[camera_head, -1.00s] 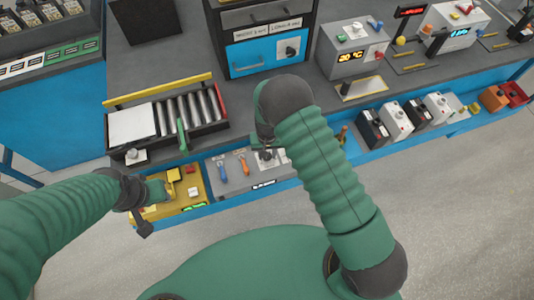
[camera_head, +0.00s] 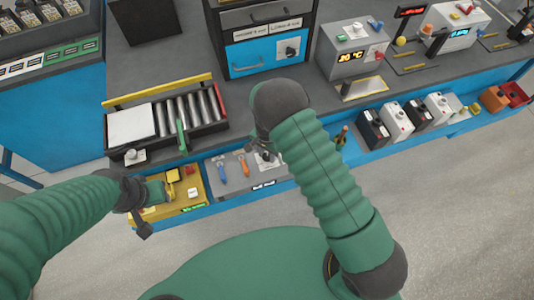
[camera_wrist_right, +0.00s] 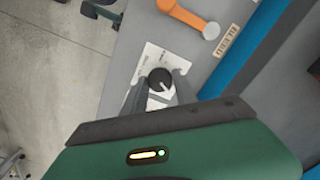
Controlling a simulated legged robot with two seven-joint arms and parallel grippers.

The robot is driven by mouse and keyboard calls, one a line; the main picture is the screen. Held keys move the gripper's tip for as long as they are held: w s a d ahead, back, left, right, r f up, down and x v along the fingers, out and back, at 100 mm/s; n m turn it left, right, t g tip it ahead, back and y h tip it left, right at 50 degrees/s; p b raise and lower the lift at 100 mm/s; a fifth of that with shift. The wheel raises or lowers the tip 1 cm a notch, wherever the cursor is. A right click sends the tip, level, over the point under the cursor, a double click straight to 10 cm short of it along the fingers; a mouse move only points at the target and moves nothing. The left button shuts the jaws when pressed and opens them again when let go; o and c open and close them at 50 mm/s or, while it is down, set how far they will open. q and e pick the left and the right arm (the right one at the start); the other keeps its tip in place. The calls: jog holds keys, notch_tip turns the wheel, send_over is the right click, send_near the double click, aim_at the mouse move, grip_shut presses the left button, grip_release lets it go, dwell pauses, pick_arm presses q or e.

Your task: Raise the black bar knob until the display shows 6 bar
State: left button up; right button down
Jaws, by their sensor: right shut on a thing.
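The black bar knob (camera_wrist_right: 160,79) is a round knob with a light pointer line on a white plate (camera_wrist_right: 152,62) in the right wrist view. My right gripper (camera_wrist_right: 160,85) is shut on it, one finger on each side. In the head view my right gripper (camera_head: 266,150) is at the grey panel (camera_head: 235,190), partly hidden by my own arm. A small black display (camera_head: 264,187) with white characters is on that panel's front edge; its reading is too small to make out. My left gripper (camera_head: 158,192) is at the yellow panel (camera_head: 186,207); its fingers are unclear.
Blue (camera_head: 222,175) and orange (camera_head: 244,168) handles stand left of the knob. A roller tray (camera_head: 190,112) lies behind the panels, and a blue-fronted drawer unit (camera_head: 262,56) stands further back. Black and white boxes (camera_head: 397,122) stand to the right. The floor in front is clear.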

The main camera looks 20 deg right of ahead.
aim_at(266, 156)
jog(key=shift+w+r, duration=0.15)
jog(key=shift+w, duration=0.1)
jog(key=c, duration=1.4)
grip_release()
jog(key=o, duration=0.4)
jog(key=shift+s, duration=0.1)
jog(key=shift+o, duration=0.2)
notch_tip(266, 156, up, 17)
jog(key=b, duration=0.1)
jog(key=shift+f, duration=0.2)
jog(key=shift+a, duration=0.1)
